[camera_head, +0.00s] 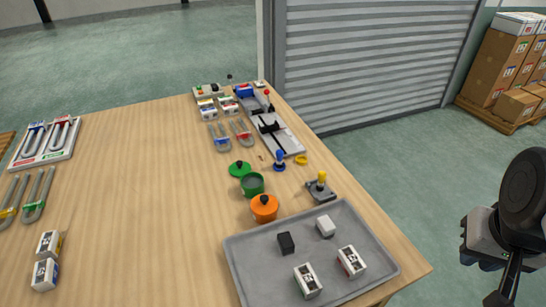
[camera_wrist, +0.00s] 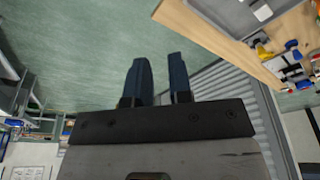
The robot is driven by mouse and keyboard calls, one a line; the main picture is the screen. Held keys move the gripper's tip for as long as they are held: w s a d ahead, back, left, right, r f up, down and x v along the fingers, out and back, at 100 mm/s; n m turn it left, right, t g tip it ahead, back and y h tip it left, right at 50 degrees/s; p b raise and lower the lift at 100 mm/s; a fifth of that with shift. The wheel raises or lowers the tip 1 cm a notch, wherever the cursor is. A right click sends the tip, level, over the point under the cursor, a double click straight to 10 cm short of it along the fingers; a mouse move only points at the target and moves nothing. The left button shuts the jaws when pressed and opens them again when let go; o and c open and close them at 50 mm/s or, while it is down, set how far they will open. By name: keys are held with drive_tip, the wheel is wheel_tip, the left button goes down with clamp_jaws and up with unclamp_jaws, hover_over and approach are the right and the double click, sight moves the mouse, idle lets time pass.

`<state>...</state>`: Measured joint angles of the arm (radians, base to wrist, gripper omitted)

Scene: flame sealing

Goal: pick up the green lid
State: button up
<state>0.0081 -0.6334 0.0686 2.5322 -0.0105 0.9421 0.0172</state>
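The green lid (camera_head: 240,168) lies on the wooden table, with a dark knob on top. It is just behind and left of a green pot (camera_head: 252,185), which appears open at the top. An orange pot (camera_head: 264,208) with an orange lid and dark knob stands in front of the green pot. My gripper shows in the wrist view (camera_wrist: 160,82), with its two blue fingers apart and nothing between them. In the head view, part of my arm is at the far right, off the table and well away from the lid. The green lid cannot be made out in the wrist view.
A grey tray (camera_head: 240,276) with several small boxes and blocks fills the near right of the table (camera_head: 140,190). A yellow-knobbed joystick (camera_head: 321,188) and a blue-knobbed piece (camera_head: 280,160) stand right of the pots. The table's middle left is clear.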

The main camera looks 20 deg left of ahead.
drive_tip(key=o, duration=0.6)
drive_tip(key=shift+o, duration=0.2)
drive_tip(key=shift+w, duration=0.1)
drive_tip(key=w+a+n+g, duration=0.1)
drive_tip(key=w+a+n, duration=0.9)
drive_tip(key=w+a, duration=1.4)
drive_tip(key=w+a+f+n, duration=0.1)
drive_tip(key=a+f, duration=0.4)
drive_tip(key=a, duration=0.6)
drive_tip(key=w+a+f+n+g, duration=0.1)
drive_tip(key=a+f+n, duration=0.3)
drive_tip(key=a, duration=0.7)
drive_tip(key=w+a+f+n, duration=0.2)
drive_tip(key=a+f, duration=0.4)
drive_tip(key=a, duration=0.5)
drive_tip(key=shift+w+a+n+g, duration=0.15)
drive_tip(key=shift+n+g, duration=0.15)
drive_tip(key=shift+n, duration=0.2)
drive_tip(key=shift+a+f, duration=0.3)
drive_tip(key=shift+a, duration=0.2)
